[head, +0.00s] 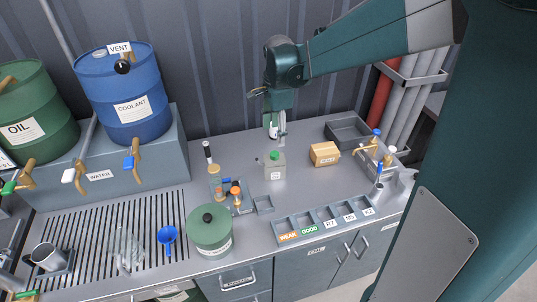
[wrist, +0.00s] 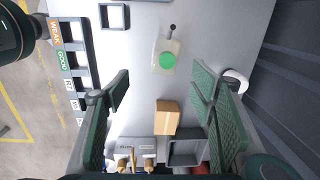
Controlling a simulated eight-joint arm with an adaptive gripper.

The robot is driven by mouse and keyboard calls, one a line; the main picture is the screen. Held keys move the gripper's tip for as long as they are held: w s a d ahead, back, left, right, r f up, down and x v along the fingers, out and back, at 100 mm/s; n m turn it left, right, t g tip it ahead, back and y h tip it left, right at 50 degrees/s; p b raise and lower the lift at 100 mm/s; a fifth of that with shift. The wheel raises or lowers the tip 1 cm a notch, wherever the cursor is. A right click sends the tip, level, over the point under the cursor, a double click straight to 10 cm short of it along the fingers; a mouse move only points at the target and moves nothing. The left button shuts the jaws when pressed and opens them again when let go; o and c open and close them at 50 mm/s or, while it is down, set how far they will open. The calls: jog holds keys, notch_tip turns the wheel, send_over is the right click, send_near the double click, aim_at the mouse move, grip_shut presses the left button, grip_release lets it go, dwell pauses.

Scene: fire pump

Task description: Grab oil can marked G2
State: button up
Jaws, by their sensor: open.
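A small pale-grey can with a green cap (head: 275,171) stands upright on the grey bench; its label is too small to read. In the wrist view the can (wrist: 171,47) is seen from above, beyond the fingertips and roughly between them sideways. My gripper (head: 277,132) hangs above and just behind the can in the head view, apart from it. In the wrist view its two green-padded fingers (wrist: 160,90) are spread wide with nothing between them.
A cardboard box (head: 324,154) and a dark tray (head: 348,131) stand right of the can. A row of labelled bins (head: 322,225) lies in front. A bottle rack (head: 232,193) and a green pot (head: 209,230) stand to the left. Bare bench surrounds the can.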

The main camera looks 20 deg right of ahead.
aim_at(274, 161)
jog(key=f, duration=0.5)
jog(key=w+f+m, duration=0.1)
jog(key=f, duration=0.4)
jog(key=w+f+m+p, duration=0.1)
jog(key=f, duration=0.4)
jog(key=shift+w+d+g, duration=0.2)
jog(key=shift+g, duration=0.1)
jog(key=shift+f, duration=0.2)
jog(key=shift+f, duration=1.15)
jog(key=shift+f, duration=0.1)
jog(key=shift+f, duration=2.5)
jog(key=shift+c, duration=0.5)
jog(key=c, duration=0.9)
